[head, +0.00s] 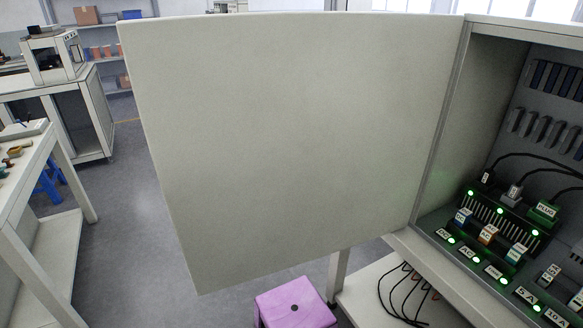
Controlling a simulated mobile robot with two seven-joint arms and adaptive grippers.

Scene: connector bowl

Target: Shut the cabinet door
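The cabinet door (295,140) is a large pale panel that fills the middle of the head view. It stands wide open, hinged at its right edge to the cabinet (455,130). The cabinet's open inside shows on the right, with dark connector modules (503,215), green lights, labels and several plugged cables. Neither of my grippers is in the head view, so their position relative to the door does not show.
A purple stool (295,305) stands on the floor below the door. Black cables (402,295) lie on the shelf under the cabinet. A workbench (35,190) stands at the left. Grey floor (130,230) is clear between bench and door.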

